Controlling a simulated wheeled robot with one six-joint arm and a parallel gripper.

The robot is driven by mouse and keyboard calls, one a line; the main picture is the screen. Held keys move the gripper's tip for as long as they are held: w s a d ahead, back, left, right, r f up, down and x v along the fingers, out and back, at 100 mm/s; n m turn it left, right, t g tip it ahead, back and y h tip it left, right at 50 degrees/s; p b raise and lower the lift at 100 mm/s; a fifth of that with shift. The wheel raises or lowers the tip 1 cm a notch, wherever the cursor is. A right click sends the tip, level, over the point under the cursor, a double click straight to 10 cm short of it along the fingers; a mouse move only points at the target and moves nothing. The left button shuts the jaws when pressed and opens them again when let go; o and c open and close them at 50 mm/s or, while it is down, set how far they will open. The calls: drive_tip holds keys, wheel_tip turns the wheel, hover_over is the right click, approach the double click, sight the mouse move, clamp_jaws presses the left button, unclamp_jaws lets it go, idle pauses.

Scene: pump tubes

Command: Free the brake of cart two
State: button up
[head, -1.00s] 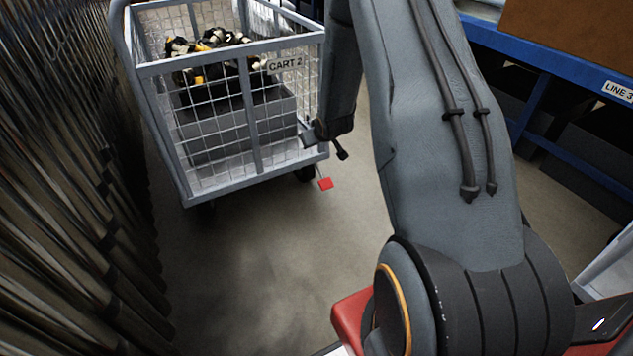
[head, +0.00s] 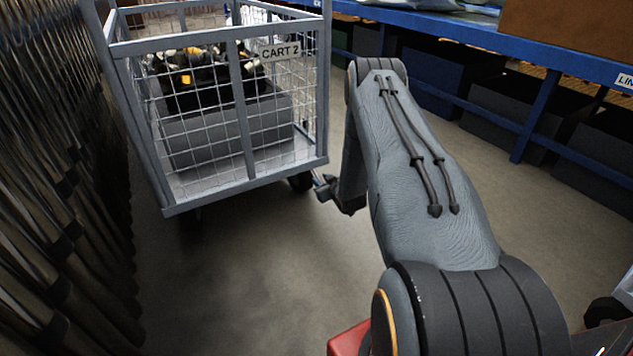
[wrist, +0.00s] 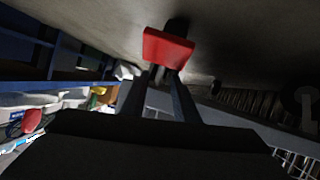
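Cart two (head: 241,110) is a grey wire-mesh cart labelled CART 2, standing at the left in the head view. In the wrist view, its red brake pedal (wrist: 168,48) lies right at my fingertips. The pedal covers the ends of the fingers, so I cannot tell whether they touch it. My gripper (wrist: 164,74) has its two dark fingers apart, with a gap between them. In the head view my gripper (head: 326,187) is low beside the cart's near right corner wheel (head: 300,181). The pedal is hidden in that view.
A grey bin (head: 226,135) with black and yellow parts sits inside the cart. A rack of metal tubes (head: 62,200) stands close along the left. A blue bench (head: 545,118) with dark bins beneath it runs along the right. The floor (head: 250,270) before the cart is clear.

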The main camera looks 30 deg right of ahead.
sight(318, 178)
drive_tip(key=b+x, duration=0.2)
drive_tip(key=x, duration=0.3)
clamp_jaws()
